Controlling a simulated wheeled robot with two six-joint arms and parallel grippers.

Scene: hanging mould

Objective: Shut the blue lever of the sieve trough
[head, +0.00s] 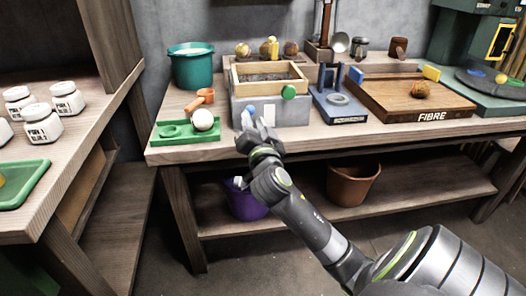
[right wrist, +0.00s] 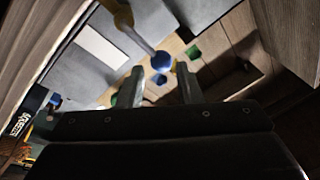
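The sieve trough (head: 290,111) is a grey box with a wooden-framed sieve (head: 268,72) on top, standing on the bench. In the right wrist view the lever is a grey rod running from a yellow pivot to a round blue knob (right wrist: 161,62). My right gripper (right wrist: 158,80) is open there, its two fingers apart, with the knob in the gap near the fingertips. I cannot tell whether they touch. My left gripper is out of view.
A green tray (head: 186,139) with a white ball lies left of the trough, and a blue stand (head: 340,104) stands right of it. A wooden board marked FIBRE (head: 385,97) is farther right. A green knob (head: 288,91) sticks out from the trough. Pots stand on the shelf below.

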